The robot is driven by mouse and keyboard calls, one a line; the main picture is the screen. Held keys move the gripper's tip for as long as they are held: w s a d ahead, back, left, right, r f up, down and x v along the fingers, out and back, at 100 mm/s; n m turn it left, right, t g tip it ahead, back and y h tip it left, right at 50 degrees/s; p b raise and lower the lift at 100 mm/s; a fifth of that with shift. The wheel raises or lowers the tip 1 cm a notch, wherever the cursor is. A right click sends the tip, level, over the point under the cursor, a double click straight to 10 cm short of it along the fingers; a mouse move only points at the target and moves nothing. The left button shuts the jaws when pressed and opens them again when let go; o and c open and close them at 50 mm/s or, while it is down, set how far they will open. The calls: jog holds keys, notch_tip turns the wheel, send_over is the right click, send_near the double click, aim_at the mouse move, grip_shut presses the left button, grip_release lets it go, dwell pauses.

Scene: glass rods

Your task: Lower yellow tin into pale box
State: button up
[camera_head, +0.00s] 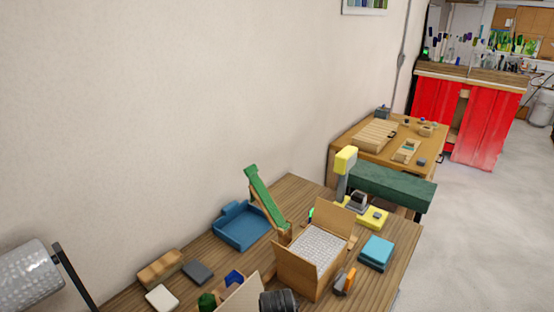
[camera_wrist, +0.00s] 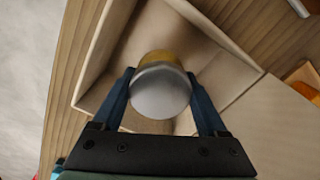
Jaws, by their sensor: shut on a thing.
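In the wrist view my gripper (camera_wrist: 160,78) has its two dark blue fingers on either side of the yellow tin (camera_wrist: 162,92). The tin shows a round grey-white end toward the camera and a yellow side beyond it. The pale box (camera_wrist: 92,75) is open beneath, and the tin appears within its opening. I cannot tell how high the tin is above the box floor. In the head view a pale panel (camera_head: 238,297) shows at the bottom edge beside a dark part of my arm; the tin is not visible there.
A cardboard box (camera_head: 291,272) with grey-white filling stands beside my arm. A blue tray (camera_head: 240,226), a green ramp (camera_head: 264,195), teal blocks (camera_head: 376,252) and a yellow device (camera_head: 347,160) stand on the wooden table (camera_head: 401,240). Small blocks lie at the left.

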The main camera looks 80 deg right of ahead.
jog(key=shift+f+b, duration=1.65)
jog(key=shift+f, duration=0.6)
dwell(0.8)
jog(key=o, duration=1.4)
notch_tip(320, 180, up, 13)
jog(key=shift+b, duration=0.35)
